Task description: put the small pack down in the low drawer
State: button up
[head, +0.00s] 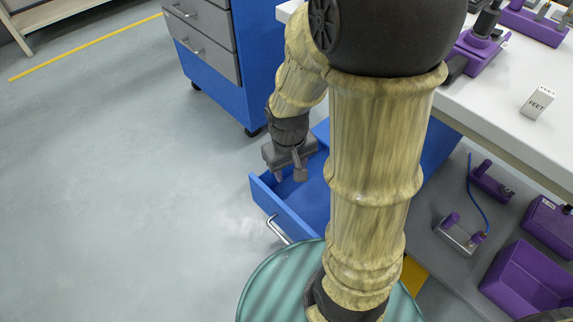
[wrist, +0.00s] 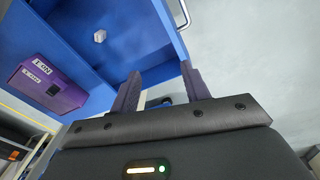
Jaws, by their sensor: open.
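A small white block-like pack (wrist: 99,36) lies on the floor of the open blue low drawer (wrist: 138,28) in the wrist view. The drawer also shows in the head view (head: 285,208), pulled out, with its metal handle at the front. My gripper (head: 289,174) is over the drawer, pointing down. In the wrist view my gripper (wrist: 160,72) has its two fingers apart with nothing between them, and the pack is clear of them. In the head view the pack is not visible, and my arm hides part of the drawer.
A purple box (wrist: 48,90) with labels shows beside the drawer in the wrist view. A grey-fronted blue cabinet (head: 215,60) stands behind the drawer. Open floor lies to the left.

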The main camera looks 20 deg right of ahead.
jog(key=shift+s+a+r+m+t+y, duration=0.1)
jog(key=shift+s+a+r+m+t, duration=0.2)
jog(key=shift+r, duration=0.2)
jog(key=shift+s+a+r+m+t+y, duration=0.1)
jog(key=shift+s+a+r+m+t, duration=0.15)
jog(key=shift+r, duration=0.2)
jog(key=shift+s+a+r+m+t+y, duration=0.1)
jog(key=shift+s+a+r+m+t, duration=0.1)
jog(key=shift+r+t, duration=0.25)
